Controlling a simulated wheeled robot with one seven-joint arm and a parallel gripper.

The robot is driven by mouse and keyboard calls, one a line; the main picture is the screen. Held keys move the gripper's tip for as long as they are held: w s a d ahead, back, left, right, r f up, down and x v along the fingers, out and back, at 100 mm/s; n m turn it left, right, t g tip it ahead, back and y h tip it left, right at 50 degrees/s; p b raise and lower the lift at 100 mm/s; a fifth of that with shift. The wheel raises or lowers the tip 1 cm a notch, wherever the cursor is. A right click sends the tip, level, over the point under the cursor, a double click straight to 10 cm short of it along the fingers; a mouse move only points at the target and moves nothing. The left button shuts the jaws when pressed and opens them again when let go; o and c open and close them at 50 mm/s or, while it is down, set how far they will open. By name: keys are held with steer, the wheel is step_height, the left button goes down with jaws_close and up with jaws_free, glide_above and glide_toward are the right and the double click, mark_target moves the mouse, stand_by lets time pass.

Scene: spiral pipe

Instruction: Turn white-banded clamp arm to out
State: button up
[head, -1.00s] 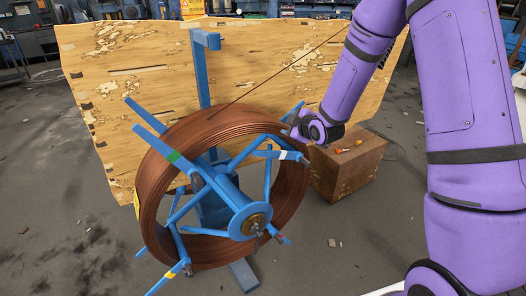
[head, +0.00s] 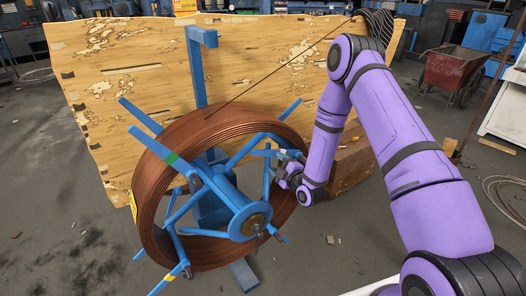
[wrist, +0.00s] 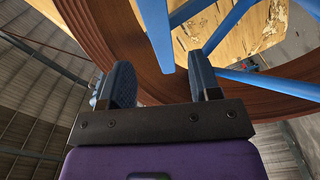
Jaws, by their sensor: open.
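The blue reel holds a thick coil of copper-brown pipe (head: 160,150). The white-banded clamp arm (head: 262,152) is on the reel's right side, pointing right over the coil's front; its white band is hard to make out behind my gripper. My gripper (head: 284,174) is open at the coil's right edge, close to that arm's end. In the wrist view, a blue bar (wrist: 155,30), probably this clamp arm, reaches down between the two dark fingers (wrist: 163,82) with gaps visible on both sides. I cannot tell its contact with the fingers.
Other clamp arms carry a green band (head: 172,158), a yellow band and a red band. A wooden board (head: 120,80) stands behind the reel. A brown box (head: 350,160) is behind my arm. A cart (head: 455,72) stands at the far right.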

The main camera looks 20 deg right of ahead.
mark_target(267, 153)
steer(key=x, duration=1)
steer(key=shift+r, duration=0.1)
jaws_close()
